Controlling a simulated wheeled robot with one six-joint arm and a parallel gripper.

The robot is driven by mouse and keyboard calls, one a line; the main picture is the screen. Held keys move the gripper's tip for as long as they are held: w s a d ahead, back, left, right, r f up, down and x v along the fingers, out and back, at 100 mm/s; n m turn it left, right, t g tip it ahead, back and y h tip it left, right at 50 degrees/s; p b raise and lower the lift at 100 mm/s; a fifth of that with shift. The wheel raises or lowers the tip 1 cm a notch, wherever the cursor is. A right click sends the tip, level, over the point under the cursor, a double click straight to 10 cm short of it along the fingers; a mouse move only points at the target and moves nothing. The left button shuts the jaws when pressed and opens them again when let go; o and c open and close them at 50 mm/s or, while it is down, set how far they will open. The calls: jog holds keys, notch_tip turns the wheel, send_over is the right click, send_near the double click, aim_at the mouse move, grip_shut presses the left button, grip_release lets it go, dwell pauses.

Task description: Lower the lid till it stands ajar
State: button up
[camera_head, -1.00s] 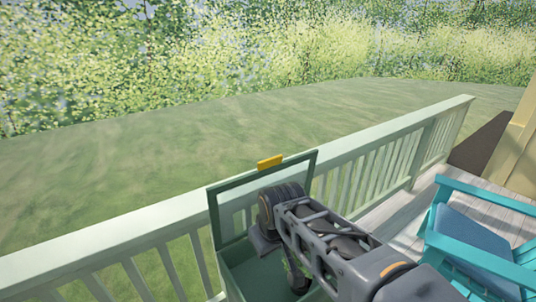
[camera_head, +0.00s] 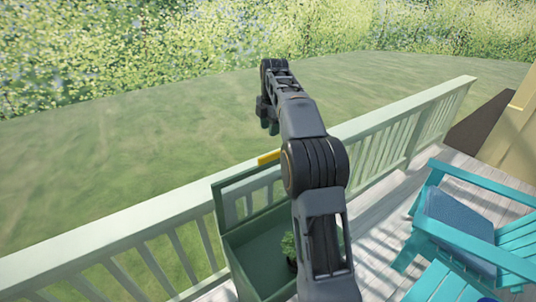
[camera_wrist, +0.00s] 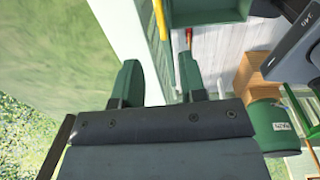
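The green box (camera_head: 238,240) stands against the railing, with its glazed, green-framed lid (camera_head: 215,206) raised roughly upright at the back. A yellow handle (camera_head: 268,157) sits on the lid's top edge, partly hidden by my arm. A small green plant (camera_head: 289,243) shows inside the box. My gripper (camera_head: 268,127) is up above and behind the lid, over the railing side, apart from it. In the wrist view, its two green fingers (camera_wrist: 163,84) stand apart with nothing between them. A yellow strip (camera_wrist: 163,45), probably the handle, lies beyond them.
The pale railing (camera_head: 120,240) runs behind the box, with lawn beyond it. Turquoise chairs (camera_head: 460,235) stand at right on the deck. The wrist view also shows a green bucket (camera_wrist: 272,128) and a wooden crate (camera_wrist: 240,75).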

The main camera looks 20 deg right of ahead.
aim_at(268, 155)
jog(key=f, duration=0.4)
jog(key=w+f, duration=0.1)
jog(key=f, duration=0.8)
jog(key=shift+w+a+p, duration=0.15)
jog(key=shift+p, duration=0.15)
grip_shut()
